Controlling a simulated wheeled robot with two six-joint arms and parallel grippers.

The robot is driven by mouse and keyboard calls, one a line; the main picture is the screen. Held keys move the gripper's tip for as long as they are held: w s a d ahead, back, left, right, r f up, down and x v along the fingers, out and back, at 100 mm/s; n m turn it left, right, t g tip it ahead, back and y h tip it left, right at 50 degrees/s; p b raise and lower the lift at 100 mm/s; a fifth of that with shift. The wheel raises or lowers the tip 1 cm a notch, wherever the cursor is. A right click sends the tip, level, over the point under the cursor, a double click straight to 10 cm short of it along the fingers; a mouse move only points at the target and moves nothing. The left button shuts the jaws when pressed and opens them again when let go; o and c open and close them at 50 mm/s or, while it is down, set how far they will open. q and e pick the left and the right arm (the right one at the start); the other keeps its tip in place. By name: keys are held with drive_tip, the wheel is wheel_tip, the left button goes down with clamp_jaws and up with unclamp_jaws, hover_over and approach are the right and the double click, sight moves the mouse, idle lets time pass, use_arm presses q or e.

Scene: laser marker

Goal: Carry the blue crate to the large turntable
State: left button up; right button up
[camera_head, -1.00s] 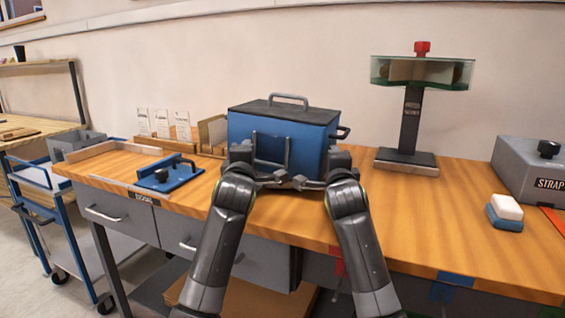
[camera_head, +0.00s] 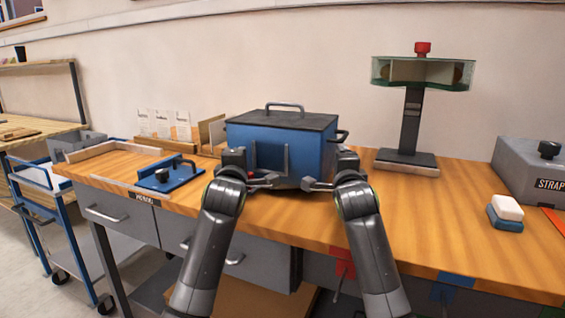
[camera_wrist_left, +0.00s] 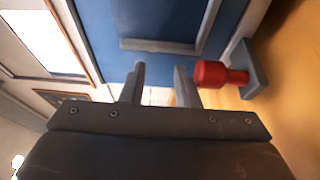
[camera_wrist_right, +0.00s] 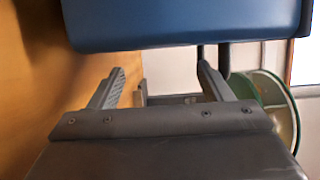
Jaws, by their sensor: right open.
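The blue crate (camera_head: 306,153) with a dark lid and a top handle stands on the wooden bench, upright. My left gripper (camera_head: 268,181) is low at its front left and points inward; in the left wrist view its fingers (camera_wrist_left: 158,72) are apart with nothing seen between them, close to the blue wall. My right gripper (camera_head: 308,184) is low at its front right; in the right wrist view its fingers (camera_wrist_right: 161,78) are apart and empty beside the crate. What lies directly under the crate is mostly hidden. I cannot make out a large turntable.
A blue clamp plate (camera_head: 171,175) lies left of the crate. A post with a green glass shield (camera_head: 420,73) stands behind right. A white and blue block (camera_head: 506,212) and a grey STRAP box (camera_head: 540,170) are further right. The bench between is clear.

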use_arm(q)
drive_tip(key=shift+w+a+f, duration=0.1)
drive_tip(key=shift+a+f, duration=0.15)
drive_tip(key=shift+f, duration=0.7)
drive_tip(key=shift+o, duration=0.5)
drive_tip(key=shift+s+d, duration=0.1)
drive_tip(key=shift+s, duration=0.25)
drive_tip(key=shift+o, duration=0.8)
drive_tip(key=s+r, duration=0.1)
drive_tip(key=s, duration=1)
drive_tip(key=shift+s+r, duration=0.15)
drive_tip(key=shift+r, duration=0.1)
use_arm(e)
drive_tip(key=shift+w+a+f, duration=0.1)
drive_tip(key=shift+w, duration=0.05)
drive_tip(key=s, duration=1.2)
use_arm(q)
drive_tip(key=shift+d, duration=0.1)
drive_tip(key=shift+s, duration=0.1)
